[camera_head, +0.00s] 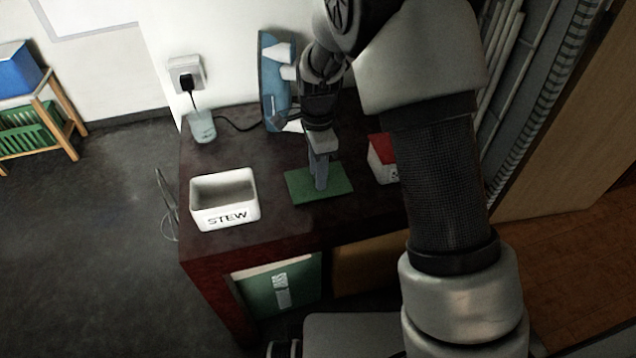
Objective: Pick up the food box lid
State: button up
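A flat green rectangle (335,188), which looks like the food box lid, lies on the dark tabletop (275,228). An open white box (225,213) marked "STEW" stands upright to its left, with no lid on it. My gripper (319,184) points down over the middle of the green piece, with its fingertips at or just above its surface. The fingers overlap in this view, so I cannot tell whether they are apart or closed on something, or whether they touch the green piece.
A red and white box (382,160) stands close on the right, partly hidden by my arm. Behind are a blue and white upright object (274,75) and a cup (202,127). A cord runs from the wall socket (187,75). Bare tabletop lies in front.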

grip_shut()
jog(key=shift+r, duration=0.15)
